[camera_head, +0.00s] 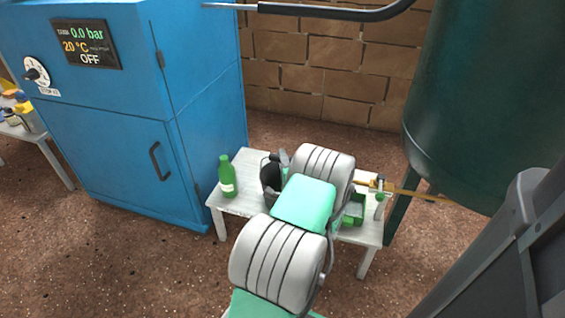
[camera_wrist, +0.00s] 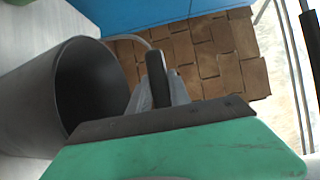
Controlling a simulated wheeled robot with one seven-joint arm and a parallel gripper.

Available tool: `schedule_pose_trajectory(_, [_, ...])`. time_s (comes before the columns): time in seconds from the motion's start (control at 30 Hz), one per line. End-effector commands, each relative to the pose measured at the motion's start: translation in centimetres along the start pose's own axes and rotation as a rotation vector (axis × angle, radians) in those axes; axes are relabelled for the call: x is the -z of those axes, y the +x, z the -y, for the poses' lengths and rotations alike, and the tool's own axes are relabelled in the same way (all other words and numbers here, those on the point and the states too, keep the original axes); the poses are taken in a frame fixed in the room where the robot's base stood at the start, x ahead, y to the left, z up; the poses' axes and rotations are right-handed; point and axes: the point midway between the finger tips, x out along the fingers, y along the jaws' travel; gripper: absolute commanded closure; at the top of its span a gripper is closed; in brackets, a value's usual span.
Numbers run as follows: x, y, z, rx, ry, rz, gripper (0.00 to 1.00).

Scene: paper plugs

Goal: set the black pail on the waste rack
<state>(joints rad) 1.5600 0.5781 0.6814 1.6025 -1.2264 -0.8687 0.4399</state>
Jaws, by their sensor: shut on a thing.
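The black pail (camera_head: 269,180) is at the white slatted table (camera_head: 238,200), between a green bottle and my arm; I cannot tell if it touches the tabletop. In the wrist view the pail (camera_wrist: 38,100) fills the left side, its dark, empty-looking mouth tilted in the picture. My gripper (camera_head: 284,157) is at the pail's upper right side. In the wrist view my gripper (camera_wrist: 158,80) is shut beside the mouth, where a thin wire handle (camera_wrist: 130,38) runs to the fingers. The exact grip point is partly hidden. I cannot identify a waste rack for certain.
The green bottle (camera_head: 227,178) stands close left of the pail. A green crate (camera_head: 354,209) and small items are on the table's right, partly behind my arm. A blue cabinet (camera_head: 110,150) is at left, a dark green tank (camera_head: 480,100) at right. Another small table (camera_head: 50,155) is far left.

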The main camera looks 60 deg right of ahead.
Motion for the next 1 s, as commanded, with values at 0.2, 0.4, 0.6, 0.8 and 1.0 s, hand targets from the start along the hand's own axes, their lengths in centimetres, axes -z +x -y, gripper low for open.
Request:
schedule_pose_trajectory(0.2, [0.0, 0.0, -0.3, -0.001, 0.000, 0.000, 0.73])
schedule_pose_trajectory(0.4, [0.0, 0.0, -0.3, -0.001, 0.000, 0.000, 0.57])
schedule_pose_trajectory(0.6, [0.0, 0.0, -0.3, -0.001, 0.000, 0.000, 0.55])
schedule_pose_trajectory(0.8, [0.1, -0.8, -0.1, -0.005, 0.002, -0.003, 0.55])
schedule_pose_trajectory(1.0, [0.2, -5.8, 0.0, -0.006, 0.005, -0.008, 0.55])
